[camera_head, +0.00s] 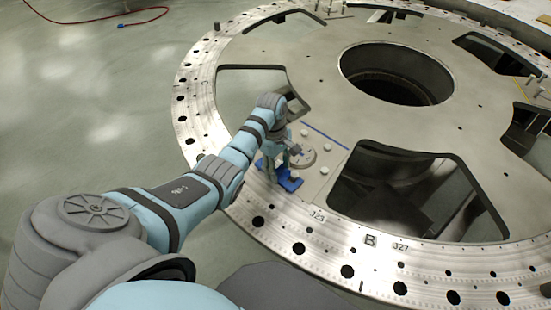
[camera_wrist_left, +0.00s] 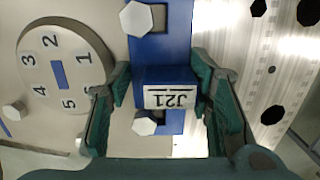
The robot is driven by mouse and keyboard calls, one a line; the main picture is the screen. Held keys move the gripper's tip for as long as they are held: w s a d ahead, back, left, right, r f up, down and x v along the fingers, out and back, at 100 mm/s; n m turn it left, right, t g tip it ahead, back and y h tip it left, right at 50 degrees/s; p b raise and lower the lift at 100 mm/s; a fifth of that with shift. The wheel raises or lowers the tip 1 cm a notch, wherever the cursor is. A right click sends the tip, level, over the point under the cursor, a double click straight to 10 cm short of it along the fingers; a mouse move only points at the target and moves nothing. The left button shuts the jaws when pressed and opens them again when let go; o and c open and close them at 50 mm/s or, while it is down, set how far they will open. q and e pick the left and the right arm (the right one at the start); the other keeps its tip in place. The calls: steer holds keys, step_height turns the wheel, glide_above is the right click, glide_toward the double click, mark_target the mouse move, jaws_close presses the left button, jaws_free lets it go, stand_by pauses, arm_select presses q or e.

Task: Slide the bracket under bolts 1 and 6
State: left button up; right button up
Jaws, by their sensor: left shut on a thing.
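The blue bracket (camera_head: 290,181) lies low at the plate's rim in the head view. In the left wrist view its raised block (camera_wrist_left: 165,75) carries a label reading J21. My left gripper (camera_wrist_left: 163,92) is shut on this block, one finger on each side; in the head view the gripper (camera_head: 274,163) is partly hidden by its own wrist. In the left wrist view one white hex bolt (camera_wrist_left: 137,18) and another white hex bolt (camera_wrist_left: 145,126) overlap the bracket's left edge. Whether the bracket is fully under their heads I cannot tell. My right gripper is not in view.
Another bolt (camera_wrist_left: 14,111) is at far left. The turret plate (camera_head: 310,60) has large openings, including one (camera_head: 415,195) right of the bracket.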

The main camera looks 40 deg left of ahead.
mark_target(281, 161)
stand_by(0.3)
arm_select(q)
steer(key=shift+w, duration=0.2)
steer(key=shift+w+b, duration=0.35)
steer(key=shift+w, duration=0.05)
stand_by(0.5)
steer(key=o, duration=1.6)
steer(key=shift+s, duration=0.1)
steer(key=shift+c, duration=0.2)
step_height(281, 161, up, 3)
steer(key=p, duration=0.4)
steer(key=shift+r+p, duration=0.1)
steer(key=shift+p, duration=0.25)
